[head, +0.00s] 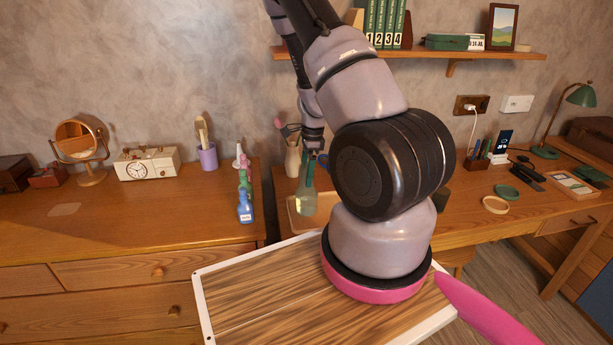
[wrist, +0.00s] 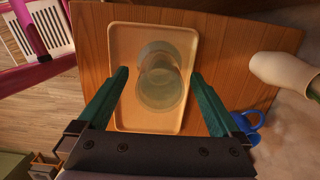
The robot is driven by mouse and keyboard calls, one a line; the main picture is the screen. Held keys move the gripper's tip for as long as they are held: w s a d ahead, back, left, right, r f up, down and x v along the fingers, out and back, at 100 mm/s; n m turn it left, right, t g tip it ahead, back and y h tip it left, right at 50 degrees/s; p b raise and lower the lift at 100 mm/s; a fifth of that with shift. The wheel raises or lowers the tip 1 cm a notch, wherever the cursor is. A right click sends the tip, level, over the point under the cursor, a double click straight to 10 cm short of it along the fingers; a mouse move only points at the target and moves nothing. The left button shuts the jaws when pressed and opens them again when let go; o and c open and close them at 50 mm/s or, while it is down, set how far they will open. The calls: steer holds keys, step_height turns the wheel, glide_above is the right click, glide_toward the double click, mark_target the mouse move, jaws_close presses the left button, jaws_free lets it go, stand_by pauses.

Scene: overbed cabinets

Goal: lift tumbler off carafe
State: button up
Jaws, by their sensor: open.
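The clear greenish glass carafe stands upright on a light wooden tray (wrist: 122,40). In the head view the carafe (head: 305,204) shows below my gripper, partly behind my arm. In the wrist view the tumbler (wrist: 160,92) appears as a round glass shape over the carafe (wrist: 160,52); the clear glass makes their border hard to tell. My gripper (wrist: 158,80) is open, with one green finger on each side of the glass and a visible gap at both sides. In the head view my gripper (head: 308,172) is mostly seen edge-on, its far finger hidden.
A beige vase (wrist: 284,72) stands right of the tray in the wrist view, with a blue mug (wrist: 246,124) nearby. In the head view, small colored bottles (head: 245,205) stand on the left cabinet. A shelf (head: 440,54) with books hangs behind my arm.

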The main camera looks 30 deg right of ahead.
steer(key=c, duration=1.5)
steer(key=shift+r, duration=0.1)
